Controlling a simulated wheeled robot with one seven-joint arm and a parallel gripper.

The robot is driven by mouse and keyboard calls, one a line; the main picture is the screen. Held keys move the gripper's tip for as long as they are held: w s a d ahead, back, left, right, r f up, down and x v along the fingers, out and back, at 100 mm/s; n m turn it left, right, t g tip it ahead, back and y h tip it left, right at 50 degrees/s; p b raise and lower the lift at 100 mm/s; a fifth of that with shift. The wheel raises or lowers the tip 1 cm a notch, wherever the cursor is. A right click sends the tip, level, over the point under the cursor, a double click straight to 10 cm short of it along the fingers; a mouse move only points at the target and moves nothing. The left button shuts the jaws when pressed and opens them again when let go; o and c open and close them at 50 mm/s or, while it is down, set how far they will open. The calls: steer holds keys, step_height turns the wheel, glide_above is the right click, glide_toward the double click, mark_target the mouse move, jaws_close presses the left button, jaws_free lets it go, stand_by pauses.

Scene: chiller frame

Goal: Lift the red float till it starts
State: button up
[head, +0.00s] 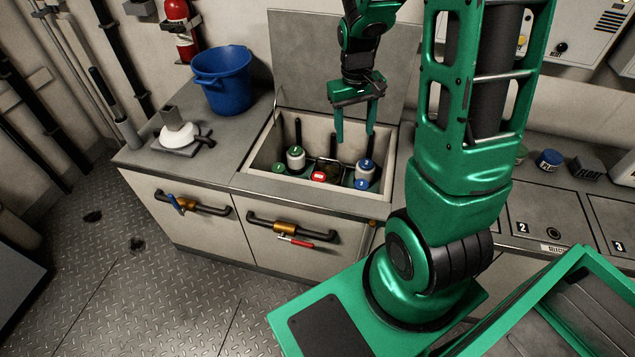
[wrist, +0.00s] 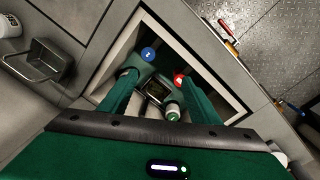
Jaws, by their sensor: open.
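The red float (head: 319,176) sits low in the open well of the counter, at the front middle, between a white float with a green top (head: 296,157) and a white float with a blue top (head: 365,170). In the wrist view the red float (wrist: 179,80) lies close to the right finger. My gripper (head: 355,140) is open and empty, pointing down above the well's back right part. In the wrist view my gripper (wrist: 160,85) has its two green fingers spread wide over the well. The lower part of the red float is hidden.
The well's raised lid (head: 300,45) stands behind it. A blue bucket (head: 222,80) and a white domed object (head: 178,137) stand on the counter to the left. Pipes with a blue handle and a red handle (head: 300,243) run along the cabinet front. The well's rim (head: 310,190) surrounds the floats.

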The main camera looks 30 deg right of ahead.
steer(key=w+a+f+n, duration=0.1)
steer(key=w+a+f, duration=0.1)
steer(key=w+f, duration=0.55)
steer(key=n, duration=0.2)
glide_above(319, 176)
steer(key=shift+y, duration=0.4)
step_height(319, 176, down, 11)
steer(key=shift+r, duration=0.15)
steer(key=shift+a+f, duration=0.1)
steer(key=shift+f, duration=0.2)
step_height(319, 176, down, 11)
steer(key=shift+r, duration=0.2)
